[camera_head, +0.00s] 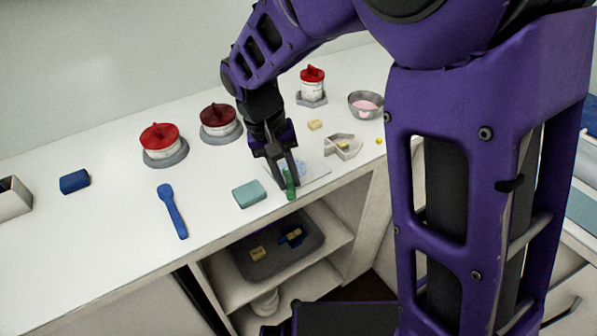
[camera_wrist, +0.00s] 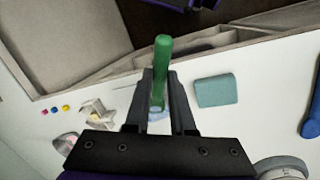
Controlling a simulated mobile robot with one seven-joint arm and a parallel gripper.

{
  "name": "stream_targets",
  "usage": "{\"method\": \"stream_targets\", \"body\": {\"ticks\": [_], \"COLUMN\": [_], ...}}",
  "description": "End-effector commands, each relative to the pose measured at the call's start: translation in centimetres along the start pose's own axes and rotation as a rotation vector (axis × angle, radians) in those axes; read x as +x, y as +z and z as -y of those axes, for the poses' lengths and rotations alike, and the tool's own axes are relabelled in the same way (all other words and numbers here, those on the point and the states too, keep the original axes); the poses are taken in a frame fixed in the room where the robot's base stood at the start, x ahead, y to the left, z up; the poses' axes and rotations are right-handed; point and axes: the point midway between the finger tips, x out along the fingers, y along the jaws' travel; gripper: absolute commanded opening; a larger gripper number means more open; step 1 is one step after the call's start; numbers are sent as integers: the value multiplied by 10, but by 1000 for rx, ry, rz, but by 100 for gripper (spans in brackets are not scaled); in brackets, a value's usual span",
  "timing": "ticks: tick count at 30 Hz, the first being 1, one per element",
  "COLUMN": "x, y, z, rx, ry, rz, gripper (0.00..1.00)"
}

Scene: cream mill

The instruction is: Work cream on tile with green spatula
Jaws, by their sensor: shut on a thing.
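The green spatula (camera_head: 290,185) is held between the fingers of my gripper (camera_head: 282,178) near the counter's front edge. In the wrist view, its green handle (camera_wrist: 162,50) stands up between the two fingers of my gripper (camera_wrist: 160,90), which are shut on it. The pale tile (camera_head: 315,172) lies flat on the counter under and beside my gripper. A light blue patch, probably the cream (camera_head: 292,166), shows on the tile. It also shows at the spatula's lower end in the wrist view (camera_wrist: 157,115). The spatula's lower end is partly hidden, so I cannot tell exactly how it touches the cream.
A teal block (camera_head: 249,194) and a blue spatula (camera_head: 173,210) lie left of the tile. Red-topped pots (camera_head: 160,140) stand behind. A shelf with a grey tray (camera_head: 278,258) is below.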

Motion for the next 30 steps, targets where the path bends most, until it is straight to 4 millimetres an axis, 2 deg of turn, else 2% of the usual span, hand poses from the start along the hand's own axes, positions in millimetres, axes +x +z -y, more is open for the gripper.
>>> {"method": "stream_targets", "body": {"ticks": [5,21,26,30], "x": [0,11,10,7], "y": [0,4,4,3], "z": [2,-39,-37,-26], "rx": [0,1,-1,-4], "ry": [0,1,1,1], "rz": [1,3,3,3], "gripper": [0,0,0,0]}}
